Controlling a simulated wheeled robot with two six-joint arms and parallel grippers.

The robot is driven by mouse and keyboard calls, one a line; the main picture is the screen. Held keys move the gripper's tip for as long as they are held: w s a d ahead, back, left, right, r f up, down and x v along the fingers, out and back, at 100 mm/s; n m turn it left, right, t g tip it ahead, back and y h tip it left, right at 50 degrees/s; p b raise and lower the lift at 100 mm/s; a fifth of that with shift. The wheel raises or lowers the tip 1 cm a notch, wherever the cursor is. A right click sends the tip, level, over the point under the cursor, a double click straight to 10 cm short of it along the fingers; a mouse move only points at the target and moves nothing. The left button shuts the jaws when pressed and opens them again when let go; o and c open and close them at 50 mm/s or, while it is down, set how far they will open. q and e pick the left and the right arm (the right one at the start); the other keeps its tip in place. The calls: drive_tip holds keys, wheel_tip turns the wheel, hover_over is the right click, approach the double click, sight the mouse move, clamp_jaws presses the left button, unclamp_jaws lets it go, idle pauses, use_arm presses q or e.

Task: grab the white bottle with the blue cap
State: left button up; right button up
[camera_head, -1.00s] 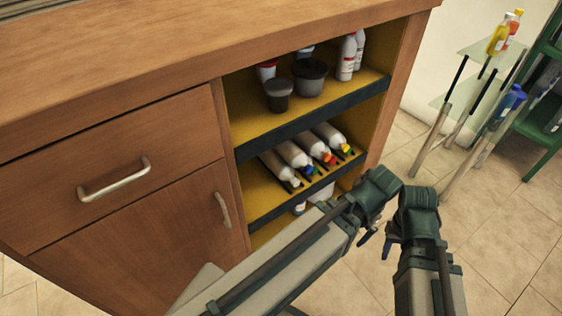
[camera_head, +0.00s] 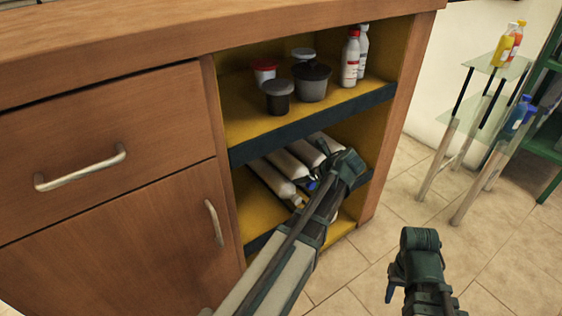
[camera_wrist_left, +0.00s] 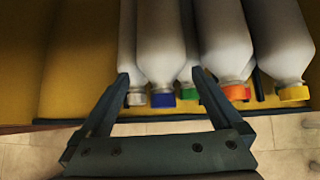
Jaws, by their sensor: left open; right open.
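The white bottle with the blue cap (camera_wrist_left: 160,42) lies among other white bottles, its cap toward me in the left wrist view. My left gripper (camera_wrist_left: 160,78) is open, with its fingertips to either side of this bottle near the cap end; no grip shows. In the head view the left gripper (camera_head: 342,172) is at the middle shelf, and its arm hides most of the caps. My right gripper (camera_head: 393,289) is low, outside the cabinet, with one finger visible; it is open and holds nothing visible.
A silver-capped bottle (camera_wrist_left: 128,55) lies close left; green-capped, orange-capped (camera_wrist_left: 230,45) and yellow-capped (camera_wrist_left: 280,40) bottles lie right. The upper shelf (camera_head: 300,117) holds tubs and upright bottles. A glass stand (camera_head: 490,110) is at right. The floor between is clear.

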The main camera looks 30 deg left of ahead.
sight(285, 155)
use_arm(q)
drive_tip(key=shift+w+a, duration=0.15)
drive_tip(key=shift+a, duration=0.1)
drive_tip(key=w+a, duration=0.1)
drive_tip(key=a, duration=0.1)
drive_tip(key=w+a, duration=0.1)
drive_tip(key=a, duration=0.2)
drive_tip(key=w+a, duration=0.1)
drive_tip(key=a, duration=0.2)
drive_tip(key=shift+w+a, duration=0.1)
drive_tip(key=shift+w, duration=0.15)
drive_tip(key=shift+a, duration=0.1)
drive_tip(key=shift+w+a, duration=0.2)
drive_tip(key=shift+a, duration=0.1)
drive_tip(key=shift+w+a, duration=0.25)
drive_tip(key=shift+a, duration=0.3)
drive_tip(key=shift+w+a, duration=0.25)
drive_tip(key=shift+a, duration=0.3)
drive_tip(key=b+x, duration=0.2)
drive_tip(key=shift+f, duration=0.4)
drive_tip(key=shift+a, duration=0.2)
drive_tip(key=shift+r, duration=0.1)
clamp_jaws()
